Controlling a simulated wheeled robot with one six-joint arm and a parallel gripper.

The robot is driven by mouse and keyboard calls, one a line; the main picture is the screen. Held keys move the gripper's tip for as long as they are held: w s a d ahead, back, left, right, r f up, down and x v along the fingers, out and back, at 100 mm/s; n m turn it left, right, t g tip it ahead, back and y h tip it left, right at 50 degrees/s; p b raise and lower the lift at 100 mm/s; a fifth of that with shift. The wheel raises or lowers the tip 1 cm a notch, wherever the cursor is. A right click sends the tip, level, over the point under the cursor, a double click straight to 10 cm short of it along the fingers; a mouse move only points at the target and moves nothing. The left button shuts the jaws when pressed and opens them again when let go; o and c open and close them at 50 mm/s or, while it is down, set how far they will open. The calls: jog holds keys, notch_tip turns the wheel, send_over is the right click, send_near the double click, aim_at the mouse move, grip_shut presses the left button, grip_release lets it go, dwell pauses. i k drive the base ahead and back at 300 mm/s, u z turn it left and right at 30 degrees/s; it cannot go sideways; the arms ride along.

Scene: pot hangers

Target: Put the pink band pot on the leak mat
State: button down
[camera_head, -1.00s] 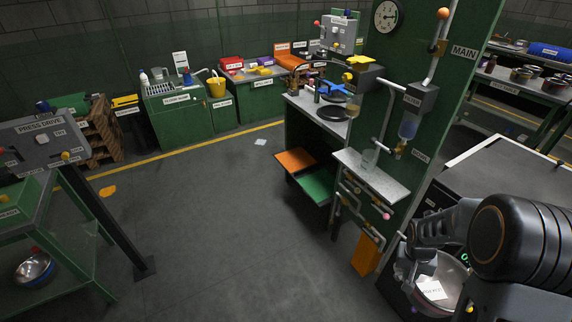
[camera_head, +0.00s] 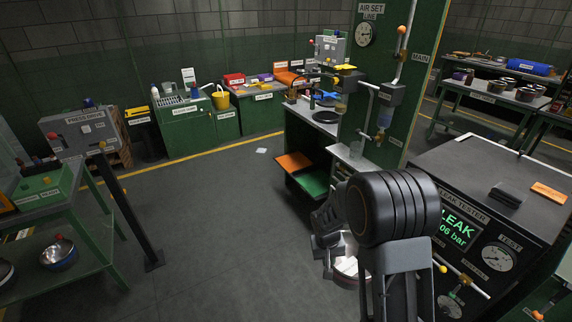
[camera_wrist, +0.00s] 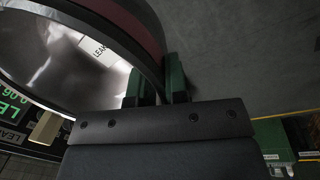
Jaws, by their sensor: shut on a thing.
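My gripper (camera_wrist: 157,82) is shut on the wall of a shiny steel pot (camera_wrist: 60,65). A dark pink band (camera_wrist: 135,22) runs around the pot's outside, and a white label starting "LEAK" lies inside it. In the head view my gripper (camera_head: 325,255) and the pot (camera_head: 347,268) are held over the floor, left of the leak tester (camera_head: 470,215), partly hidden by my arm. I cannot make out a surface marked as the leak mat; the tester's dark top (camera_head: 480,165) is in view.
A black block (camera_head: 507,196) and an orange piece (camera_head: 549,193) lie on the tester's top, which is otherwise clear. A green panel with pipes (camera_head: 400,90) stands behind it. Another steel bowl (camera_head: 58,254) sits on the left green shelf. The middle floor is open.

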aim_at(296, 161)
jog(key=u, duration=0.2)
jog(key=i, duration=1.05)
jog(key=u, duration=0.3)
jog(key=i, duration=1.55)
jog(key=z, duration=0.3)
jog(key=i, duration=1.15)
jog(key=z, duration=0.25)
